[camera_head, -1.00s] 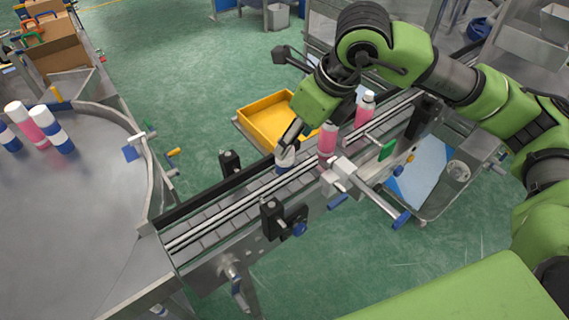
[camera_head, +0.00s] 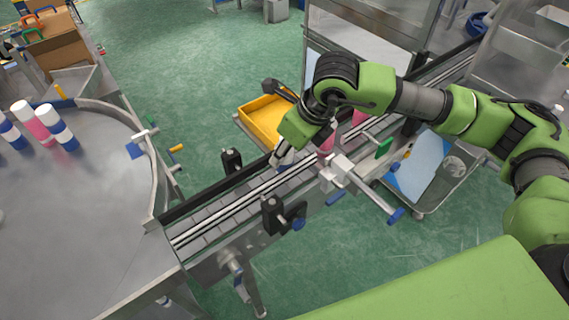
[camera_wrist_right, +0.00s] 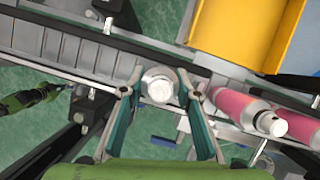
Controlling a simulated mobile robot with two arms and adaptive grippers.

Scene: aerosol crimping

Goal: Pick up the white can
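The white can (camera_wrist_right: 160,86) stands on the conveyor and is seen from above in the right wrist view, its round white top facing me. My right gripper (camera_wrist_right: 160,80) is around it, one finger on each side. The fingers are apart and look close to the can; firm contact does not show. In the head view my right gripper (camera_head: 284,156) is low over the conveyor and hides most of the can. A green and black piece (camera_wrist_right: 30,100) at the left edge of the wrist view may be my left arm; its fingers cannot be made out.
The conveyor (camera_head: 210,216) runs diagonally, with rails and black clamps. Pink cans (camera_wrist_right: 240,106) stand just right of the gripper. A yellow bin (camera_head: 262,118) lies behind. More cans (camera_head: 38,124) stand on the round metal table (camera_head: 60,230) at left.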

